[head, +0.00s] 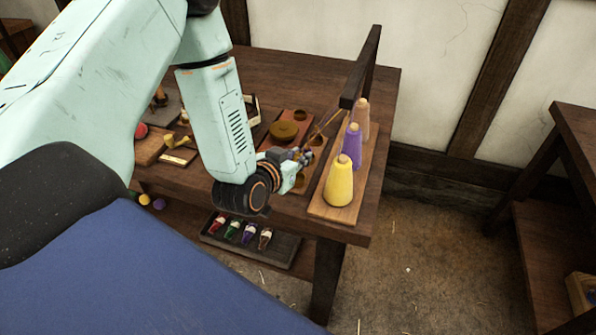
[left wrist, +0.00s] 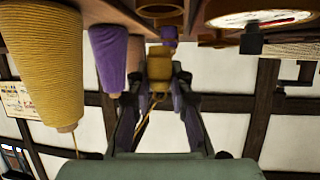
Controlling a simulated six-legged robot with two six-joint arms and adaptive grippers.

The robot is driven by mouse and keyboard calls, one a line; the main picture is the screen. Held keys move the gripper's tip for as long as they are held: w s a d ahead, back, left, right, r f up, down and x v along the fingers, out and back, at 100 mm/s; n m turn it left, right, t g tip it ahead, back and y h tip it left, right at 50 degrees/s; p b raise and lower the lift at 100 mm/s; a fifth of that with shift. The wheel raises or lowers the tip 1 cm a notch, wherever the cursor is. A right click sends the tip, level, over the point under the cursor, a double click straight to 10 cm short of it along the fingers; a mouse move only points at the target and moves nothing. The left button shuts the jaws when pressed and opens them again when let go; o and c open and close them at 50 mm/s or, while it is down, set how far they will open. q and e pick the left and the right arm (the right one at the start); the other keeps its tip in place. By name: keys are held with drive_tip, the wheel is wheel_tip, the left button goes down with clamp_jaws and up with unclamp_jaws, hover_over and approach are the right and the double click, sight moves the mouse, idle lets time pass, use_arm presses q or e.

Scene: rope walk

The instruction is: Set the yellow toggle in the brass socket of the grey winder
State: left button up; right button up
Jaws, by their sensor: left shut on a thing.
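The held piece is mostly hidden in the head view. A grey plate (head: 172,107) lies partly behind my arm; I cannot tell whether it belongs to the grey winder. I cannot make out the brass socket. My right gripper is not in view.
Yellow (head: 340,185), purple (head: 350,148) and tan cones stand on a wooden rack at the table's right edge, under an upright dark bar (head: 361,68). Small bottles lie in a tray (head: 283,262) below.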

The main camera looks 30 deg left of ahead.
use_arm(q)
wheel_tip(320, 180, down, 4)
drive_tip(key=shift+a+r, duration=0.1)
drive_tip(key=shift+a, duration=0.05)
drive_tip(key=shift+f+b, duration=0.25)
drive_tip(key=shift+b, duration=0.1)
drive_tip(key=o, duration=0.9)
drive_tip(key=shift+c, duration=0.2)
drive_tip(key=shift+r, duration=0.1)
